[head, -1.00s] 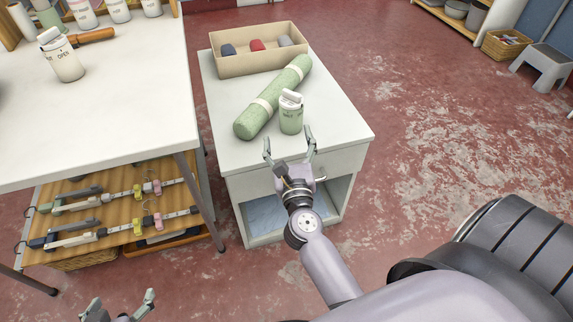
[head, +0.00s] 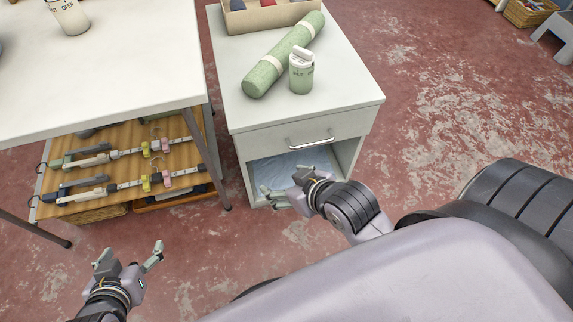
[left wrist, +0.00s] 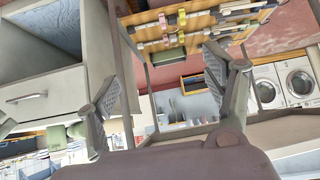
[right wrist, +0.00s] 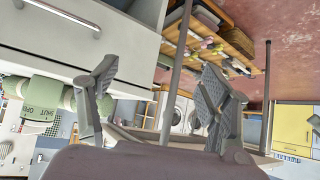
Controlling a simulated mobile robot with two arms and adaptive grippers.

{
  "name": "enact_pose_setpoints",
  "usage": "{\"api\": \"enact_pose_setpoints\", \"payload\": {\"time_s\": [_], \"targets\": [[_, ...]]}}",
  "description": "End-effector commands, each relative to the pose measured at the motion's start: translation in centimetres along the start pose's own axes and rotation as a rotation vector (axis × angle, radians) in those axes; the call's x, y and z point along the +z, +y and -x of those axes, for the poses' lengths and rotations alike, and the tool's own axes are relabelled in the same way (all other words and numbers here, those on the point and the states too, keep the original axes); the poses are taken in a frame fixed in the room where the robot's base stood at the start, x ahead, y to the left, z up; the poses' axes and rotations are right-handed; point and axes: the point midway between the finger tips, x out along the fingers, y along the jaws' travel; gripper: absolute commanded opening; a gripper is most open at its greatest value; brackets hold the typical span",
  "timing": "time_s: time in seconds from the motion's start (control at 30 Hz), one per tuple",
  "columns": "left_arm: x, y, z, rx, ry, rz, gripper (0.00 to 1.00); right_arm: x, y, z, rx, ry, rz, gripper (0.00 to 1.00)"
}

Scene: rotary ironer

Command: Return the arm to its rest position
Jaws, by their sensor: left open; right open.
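My right gripper (head: 283,193) is open and empty in the head view, low in front of the white cabinet (head: 345,118). Its two open fingers (right wrist: 155,95) also show in the right wrist view, with nothing between them. My left gripper (head: 130,258) is open and empty at the lower left of the head view, over the floor in front of the table. Its spread fingers (left wrist: 165,90) show in the left wrist view. A green and white shaker (head: 301,72) stands upright on the cabinet top beside a green roll (head: 284,56) with pale bands. Neither gripper touches them.
The cabinet has a closed drawer with a metal handle (head: 311,143) above an open shelf. A white table (head: 100,80) stands left, with a wooden shelf (head: 130,160) of clamps below. A box (head: 265,17) sits at the cabinet's back. Red floor (head: 440,100) is clear to the right.

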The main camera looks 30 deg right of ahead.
Motion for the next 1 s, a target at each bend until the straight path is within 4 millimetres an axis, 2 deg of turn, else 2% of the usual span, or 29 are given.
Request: {"api": "enact_pose_setpoints", "payload": {"time_s": [0.43, 0.57, 0.67, 0.77, 0.9, 1.0], "targets": [[-0.2, 0.0, 0.0, 0.001, 0.001, 0.0, 0.75, 0.0, -0.1, -0.1, -0.003, -0.002, -0.006, 0.72], [0.5, 0.0, -1.1, 0.001, -0.036, 0.0, 0.75, 0.6, -0.1, -1.2, -0.004, -0.037, -0.006, 0.72], [2.2, 0.0, -2.9, 0.003, -0.093, -0.001, 0.75, 2.2, -0.1, -3.0, -0.006, -0.093, -0.006, 0.72], [4.8, 0.1, -4.8, 0.004, -0.16, -0.002, 0.75, 4.8, -0.2, -4.9, -0.008, -0.159, -0.005, 0.72], [9.4, 0.1, -6.6, 0.007, -0.254, -0.004, 0.75, 9.4, -0.3, -6.7, -0.01, -0.253, -0.003, 0.72], [13.1, 0.2, -7.0, 0.008, -0.32, -0.006, 0.75, 13.1, -0.4, -7.1, -0.012, -0.319, -0.001, 0.72]]}}
